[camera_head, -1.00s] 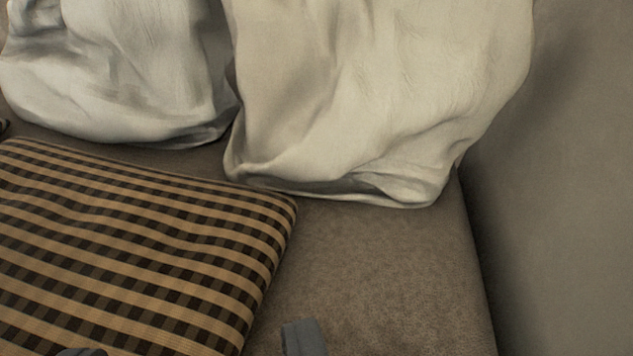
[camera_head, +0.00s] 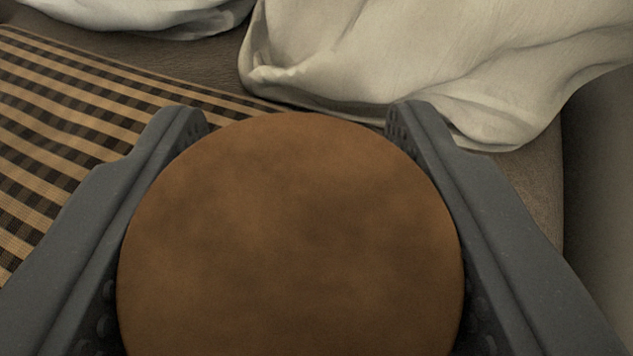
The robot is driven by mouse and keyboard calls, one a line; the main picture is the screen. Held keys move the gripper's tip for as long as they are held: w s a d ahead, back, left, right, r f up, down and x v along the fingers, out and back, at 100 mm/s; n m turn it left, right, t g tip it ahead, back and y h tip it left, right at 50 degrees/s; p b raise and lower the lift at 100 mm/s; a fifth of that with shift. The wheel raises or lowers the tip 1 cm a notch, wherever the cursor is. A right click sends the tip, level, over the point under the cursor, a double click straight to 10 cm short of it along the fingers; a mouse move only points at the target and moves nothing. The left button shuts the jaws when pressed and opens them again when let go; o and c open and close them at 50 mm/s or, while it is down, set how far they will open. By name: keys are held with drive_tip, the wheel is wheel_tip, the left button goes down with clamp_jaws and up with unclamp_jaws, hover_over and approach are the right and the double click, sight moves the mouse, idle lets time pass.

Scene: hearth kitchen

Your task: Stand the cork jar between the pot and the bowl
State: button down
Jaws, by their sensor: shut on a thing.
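A round brown cork top, which looks like the lid of the cork jar (camera_head: 290,235), fills the middle of the view. My gripper (camera_head: 297,118) is shut on it, with one dark grey finger on each side. The jar's body below the top is hidden. The pot and the bowl are not in view.
Behind the gripper are a brown seat (camera_head: 540,185) and a checked, striped cloth or cushion (camera_head: 60,120) at the left. Pale pillows (camera_head: 400,60) stand at the back. A grey-brown upright surface (camera_head: 605,170) is at the right.

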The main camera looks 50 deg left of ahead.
wheel_tip(320, 180, down, 3)
drive_tip(key=shift+r+b, duration=0.15)
drive_tip(key=shift+b, duration=0.3)
drive_tip(key=c, duration=0.7)
unclamp_jaws()
